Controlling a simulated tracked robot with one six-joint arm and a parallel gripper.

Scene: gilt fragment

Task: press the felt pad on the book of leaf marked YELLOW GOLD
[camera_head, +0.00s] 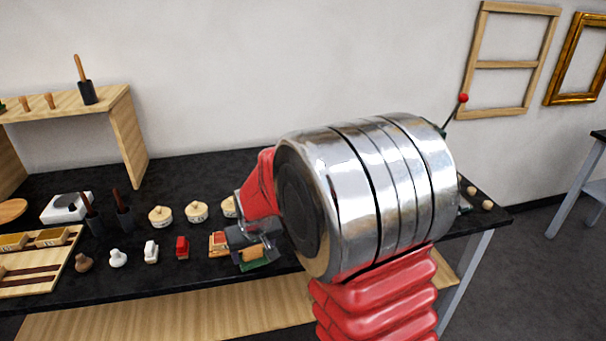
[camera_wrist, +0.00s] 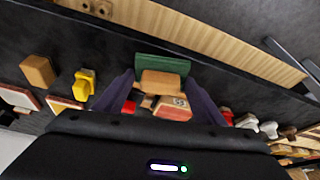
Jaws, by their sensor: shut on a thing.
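My gripper (camera_head: 254,240) is at the front edge of the black bench; its two dark fingers also show in the wrist view (camera_wrist: 161,92). It is shut on a tan block (camera_wrist: 163,78), the likely felt pad, which also shows in the head view (camera_head: 256,253). A flat green piece (camera_wrist: 162,63) lies right at the block; I cannot tell whether it is felt or a book cover. A red book with a pale label (camera_wrist: 174,108) lies close beside the block and partly between the fingers. No YELLOW GOLD marking is legible. My arm hides part of the bench.
Left along the bench stand a red item (camera_head: 182,248), white item (camera_head: 151,252), several lidded pots (camera_head: 160,216), dark brush holders (camera_head: 124,220) and a wooden tray (camera_head: 38,285). A yellow object (camera_wrist: 84,84) and tan block (camera_wrist: 38,70) show at the wrist view's left.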

